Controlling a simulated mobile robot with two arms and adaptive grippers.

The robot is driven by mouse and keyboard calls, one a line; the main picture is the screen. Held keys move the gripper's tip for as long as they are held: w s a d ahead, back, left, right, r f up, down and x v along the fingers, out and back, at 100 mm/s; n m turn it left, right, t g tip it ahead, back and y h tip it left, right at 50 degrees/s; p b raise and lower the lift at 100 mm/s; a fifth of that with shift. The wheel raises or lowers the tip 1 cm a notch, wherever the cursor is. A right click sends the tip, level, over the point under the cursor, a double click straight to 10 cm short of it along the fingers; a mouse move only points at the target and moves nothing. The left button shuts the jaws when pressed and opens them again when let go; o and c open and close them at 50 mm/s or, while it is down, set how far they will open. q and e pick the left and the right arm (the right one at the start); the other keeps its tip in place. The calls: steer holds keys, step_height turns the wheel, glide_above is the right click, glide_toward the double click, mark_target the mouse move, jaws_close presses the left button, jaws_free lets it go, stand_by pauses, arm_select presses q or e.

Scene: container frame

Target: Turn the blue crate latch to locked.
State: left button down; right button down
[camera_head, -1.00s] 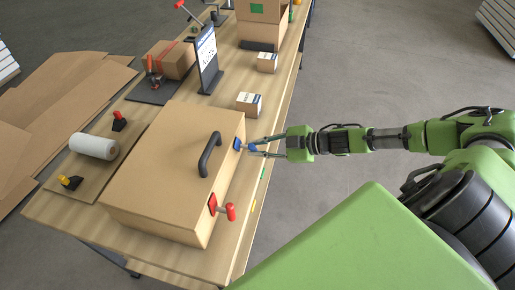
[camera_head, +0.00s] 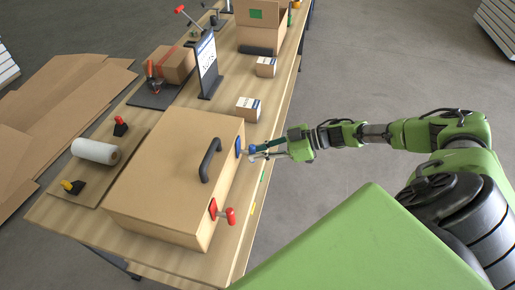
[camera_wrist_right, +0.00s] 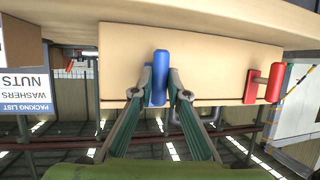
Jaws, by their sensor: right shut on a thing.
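The blue latch (camera_head: 239,147) is on the right side face of a tan crate (camera_head: 165,165) that stands on the workbench. My right gripper (camera_head: 256,151) is shut on the blue latch's handle. In the right wrist view the blue latch (camera_wrist_right: 160,75) stands between the two fingertips of my right gripper (camera_wrist_right: 160,95), its handle lined up along the picture's vertical. A red latch (camera_head: 226,213) is on the same face, nearer the front, with its handle sticking out; it also shows in the right wrist view (camera_wrist_right: 265,87). My left gripper is not in view.
A black handle (camera_head: 210,160) rises from the crate's top. A small labelled box (camera_head: 249,110) stands on the bench behind my right gripper. A white roll (camera_head: 96,151) lies to the crate's left. Open floor is right of the bench.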

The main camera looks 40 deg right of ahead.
stand_by(0.3)
steer(key=c, duration=2)
jaws_free()
steer(key=shift+o, duration=0.2)
steer(key=shift+d, duration=0.15)
steer(key=v, duration=1.1)
steer(key=shift+s+d+r, duration=0.15)
steer(key=shift+s+r, duration=0.05)
steer(key=shift+r, duration=0.1)
